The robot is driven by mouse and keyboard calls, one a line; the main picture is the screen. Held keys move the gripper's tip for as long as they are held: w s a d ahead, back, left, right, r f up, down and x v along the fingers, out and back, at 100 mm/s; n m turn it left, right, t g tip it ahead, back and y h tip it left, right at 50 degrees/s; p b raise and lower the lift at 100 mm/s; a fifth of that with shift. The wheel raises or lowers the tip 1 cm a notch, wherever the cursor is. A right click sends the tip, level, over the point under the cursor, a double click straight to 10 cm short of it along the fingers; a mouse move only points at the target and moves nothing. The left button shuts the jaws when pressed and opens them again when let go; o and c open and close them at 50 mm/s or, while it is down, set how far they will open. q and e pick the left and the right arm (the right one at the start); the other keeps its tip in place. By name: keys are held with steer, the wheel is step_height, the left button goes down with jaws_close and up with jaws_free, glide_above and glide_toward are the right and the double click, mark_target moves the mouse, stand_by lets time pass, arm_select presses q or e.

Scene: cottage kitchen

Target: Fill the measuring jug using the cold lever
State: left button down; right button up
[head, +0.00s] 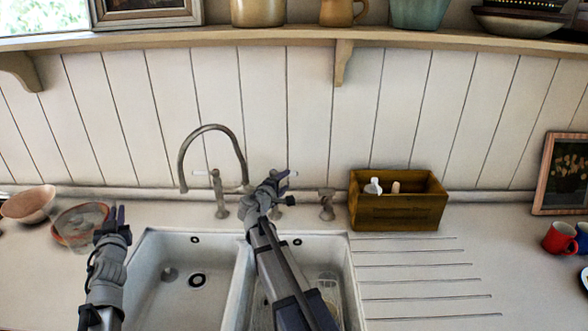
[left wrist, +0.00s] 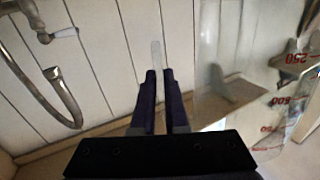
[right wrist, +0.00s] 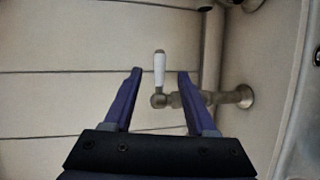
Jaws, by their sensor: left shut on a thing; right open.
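The clear measuring jug with red markings (left wrist: 240,85) fills the right of the left wrist view. My left gripper (head: 116,212) is shut on a clear part of it, probably the handle. In the head view the jug shows faintly left of that gripper, left of the sink. My right gripper (head: 276,183) is open behind the sink at the tap's right-hand lever. In the right wrist view the white lever handle (right wrist: 159,68) stands between the open fingers, apparently untouched. The spout (head: 213,130) arches over the left basin. No water shows. No hot or cold mark is readable.
The left basin (head: 165,305) looks empty. A clear glass vessel (head: 328,287) is in the right basin. A bowl (head: 28,203) and another bowl (head: 72,242) are at left. A wooden box (head: 398,212) stands right of the tap. The ridged drainer (head: 430,280) is clear.

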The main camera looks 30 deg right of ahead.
arm_select(q)
step_height(320, 180, down, 2)
steer(key=shift+f+b, duration=0.2)
steer(key=shift+b, duration=1.05)
arm_select(e)
steer(key=x, duration=1.2)
jaws_close()
